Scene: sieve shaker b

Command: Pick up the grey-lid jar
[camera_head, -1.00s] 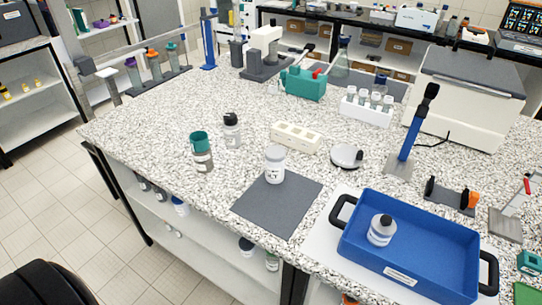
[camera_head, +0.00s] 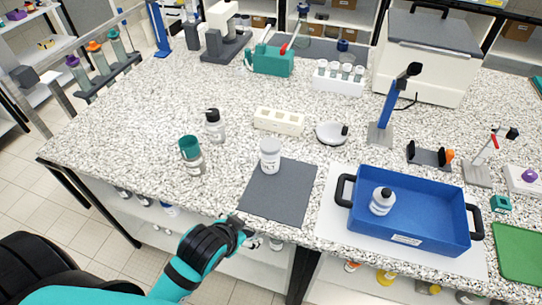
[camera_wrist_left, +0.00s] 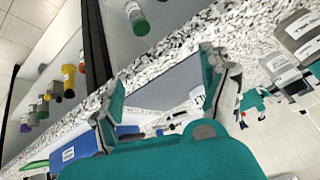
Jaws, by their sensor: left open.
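A white jar with a pale grey lid and a dark-lettered label (camera_head: 270,156) stands upright on the dark grey mat (camera_head: 288,201). My left gripper (camera_head: 243,228) is at the front edge of the bench, in front of the mat and apart from the jar. In the left wrist view its two fingers (camera_wrist_left: 165,78) are spread and empty, with the mat (camera_wrist_left: 165,86) beyond them. Part of a white labelled jar (camera_wrist_left: 198,97) shows near the right finger. A second white bottle (camera_head: 382,201) stands in the blue tray (camera_head: 440,240). My right gripper is not in view.
A green-topped jar (camera_head: 191,154) and a black-capped bottle (camera_head: 214,126) stand left of the mat. A cream block (camera_head: 279,121) and a round white dish (camera_head: 332,133) lie behind it. The bench front left of the mat is clear.

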